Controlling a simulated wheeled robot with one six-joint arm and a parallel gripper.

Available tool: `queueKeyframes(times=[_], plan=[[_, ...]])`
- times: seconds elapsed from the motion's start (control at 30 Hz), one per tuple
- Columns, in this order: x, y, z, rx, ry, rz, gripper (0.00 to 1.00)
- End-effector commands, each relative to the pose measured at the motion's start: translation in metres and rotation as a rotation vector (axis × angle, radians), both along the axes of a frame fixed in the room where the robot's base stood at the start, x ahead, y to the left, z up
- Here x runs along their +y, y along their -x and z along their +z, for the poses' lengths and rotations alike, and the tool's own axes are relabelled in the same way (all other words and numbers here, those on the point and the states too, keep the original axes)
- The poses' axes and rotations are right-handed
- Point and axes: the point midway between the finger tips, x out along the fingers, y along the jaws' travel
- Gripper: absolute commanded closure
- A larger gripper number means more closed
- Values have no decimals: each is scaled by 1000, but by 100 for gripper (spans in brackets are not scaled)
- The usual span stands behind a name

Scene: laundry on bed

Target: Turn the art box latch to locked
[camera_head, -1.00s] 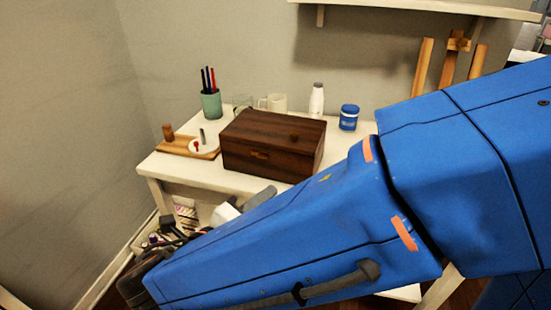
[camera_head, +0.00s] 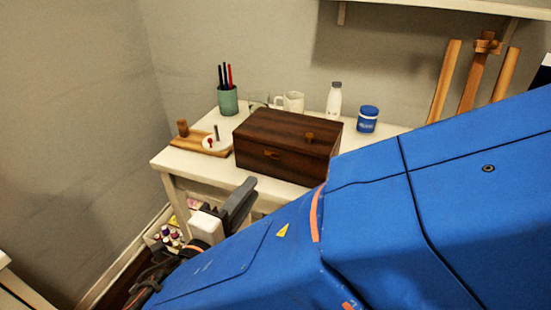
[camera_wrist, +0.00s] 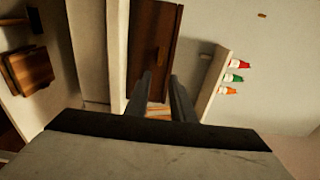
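The art box (camera_head: 262,135) is a dark brown wooden box with its lid closed, on the white table. A small lighter wooden latch (camera_head: 272,155) shows on its front, and a small wooden piece (camera_head: 310,137) sits on its lid. The latch's setting is too small to read. My gripper (camera_head: 240,200) is below and in front of the box, apart from it; my arm hides part of it. In the wrist view, my gripper's two dark fingers (camera_wrist: 163,85) are apart with a gap between them. The box's brown front (camera_wrist: 147,35) appears beyond them.
The white table (camera_head: 178,163) also holds a green pen cup (camera_head: 228,100), a wooden board (camera_head: 188,139), a mug (camera_head: 293,102), a white bottle (camera_head: 334,100) and a blue jar (camera_head: 368,119). A shelf (camera_head: 440,12) hangs above. A bin of bottles (camera_head: 165,233) stands below.

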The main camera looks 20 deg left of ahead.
Motion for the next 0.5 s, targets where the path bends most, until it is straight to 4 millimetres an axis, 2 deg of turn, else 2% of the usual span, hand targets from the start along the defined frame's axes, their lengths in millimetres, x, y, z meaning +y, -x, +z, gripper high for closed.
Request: queueKeyframes(times=[0.5], plan=[[-12, -76, 0, 0, 0, -4, 78]])
